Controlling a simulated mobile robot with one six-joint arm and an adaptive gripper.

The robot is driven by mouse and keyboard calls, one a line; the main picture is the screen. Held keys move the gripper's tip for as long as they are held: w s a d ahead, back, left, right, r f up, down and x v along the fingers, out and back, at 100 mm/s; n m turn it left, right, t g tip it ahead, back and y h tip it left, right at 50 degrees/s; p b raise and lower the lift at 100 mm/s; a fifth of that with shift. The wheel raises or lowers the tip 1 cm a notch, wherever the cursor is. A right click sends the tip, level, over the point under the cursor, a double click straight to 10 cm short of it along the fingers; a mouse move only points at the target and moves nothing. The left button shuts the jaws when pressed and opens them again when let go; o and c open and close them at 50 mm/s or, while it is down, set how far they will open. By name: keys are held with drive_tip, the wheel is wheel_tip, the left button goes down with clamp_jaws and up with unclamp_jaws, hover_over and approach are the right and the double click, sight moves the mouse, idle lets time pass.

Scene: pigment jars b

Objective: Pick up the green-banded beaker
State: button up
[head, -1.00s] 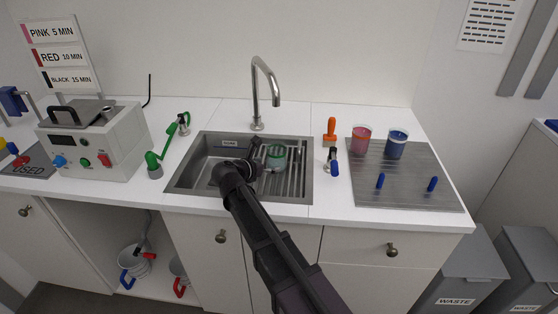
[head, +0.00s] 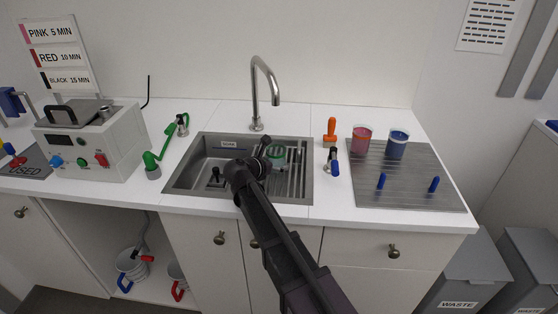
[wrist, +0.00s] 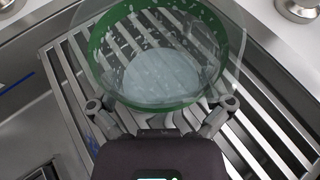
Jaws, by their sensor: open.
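The green-banded beaker (head: 279,152) is clear glass and stands on the slatted rack in the right part of the sink. In the wrist view the beaker (wrist: 165,75) fills the upper middle, with its green band and pale contents showing. My gripper (wrist: 164,104) is open, with one fingertip at each side of the beaker's near edge. I cannot tell whether the fingers touch the glass. In the head view my gripper (head: 264,155) is at the beaker's left and partly hides it.
The tall tap (head: 275,85) stands behind the sink (head: 185,165). A small dark handled object (head: 216,178) is in the sink's left part.

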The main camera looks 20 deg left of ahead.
drive_tip(key=c, duration=0.9)
drive_tip(key=shift+r, duration=0.1)
wheel_tip(320, 180, up, 3)
drive_tip(key=p, duration=0.3)
drive_tip(key=shift+r, duration=0.2)
drive_tip(key=s, duration=0.5)
drive_tip(key=s+a+r+p, duration=0.1)
drive_tip(key=s, duration=0.4)
drive_tip(key=s+a+p, duration=0.1)
drive_tip(key=s, duration=0.5)
drive_tip(key=shift+a+r, duration=0.1)
drive_tip(key=shift+r, duration=0.1)
drive_tip(key=p, duration=0.8)
approach(276, 154)
drive_tip(key=s+r, duration=0.1)
drive_tip(key=s, duration=0.1)
drive_tip(key=s+r, duration=0.1)
drive_tip(key=s, duration=0.1)
drive_tip(key=shift+s+r, duration=0.1)
drive_tip(key=shift+r, duration=0.25)
